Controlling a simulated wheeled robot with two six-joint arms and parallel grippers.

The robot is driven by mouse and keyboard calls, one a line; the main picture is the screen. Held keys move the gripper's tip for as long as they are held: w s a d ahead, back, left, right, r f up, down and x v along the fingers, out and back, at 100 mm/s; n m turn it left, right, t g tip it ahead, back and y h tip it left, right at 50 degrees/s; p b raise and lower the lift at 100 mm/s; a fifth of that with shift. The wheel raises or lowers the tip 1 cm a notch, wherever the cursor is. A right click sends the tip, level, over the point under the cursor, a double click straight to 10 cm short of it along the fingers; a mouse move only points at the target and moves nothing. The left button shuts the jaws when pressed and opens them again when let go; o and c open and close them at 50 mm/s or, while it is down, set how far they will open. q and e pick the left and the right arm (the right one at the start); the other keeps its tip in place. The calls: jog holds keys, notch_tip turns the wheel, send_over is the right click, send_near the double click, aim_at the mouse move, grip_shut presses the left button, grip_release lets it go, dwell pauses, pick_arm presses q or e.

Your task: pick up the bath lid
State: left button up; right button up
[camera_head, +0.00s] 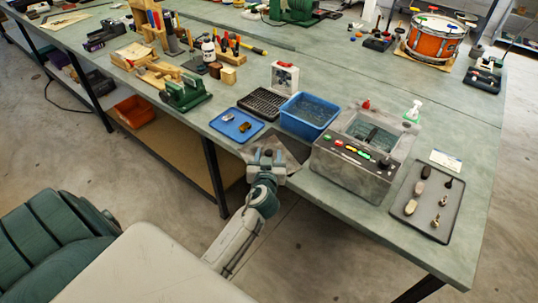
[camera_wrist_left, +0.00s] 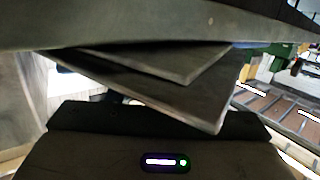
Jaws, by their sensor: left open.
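The bath lid appears to be the flat dark grey plate (camera_head: 290,146) at the front edge of the bench, left of the grey bath (camera_head: 350,170) with its coloured buttons. It juts out past the bench edge. My left gripper (camera_head: 267,156) is open at the lid's front edge, and its fingers overlap the lid in the head view. In the left wrist view grey plate edges (camera_wrist_left: 170,75) lie close ahead, under the dark bench edge. I cannot tell whether the fingers touch the lid. My right gripper is not in view.
A blue tray (camera_head: 229,133) and a blue basin (camera_head: 318,104) stand behind the lid. A black rack (camera_head: 257,110) sits between them. A grey tray with small tools (camera_head: 408,212) lies right of the bath. The bench edge runs just behind my gripper.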

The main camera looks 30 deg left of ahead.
pick_arm(q)
jog(key=shift+x, duration=1)
jog(key=shift+f, duration=0.1)
jog(key=shift+c, duration=0.2)
jog(key=shift+s, duration=0.1)
grip_shut()
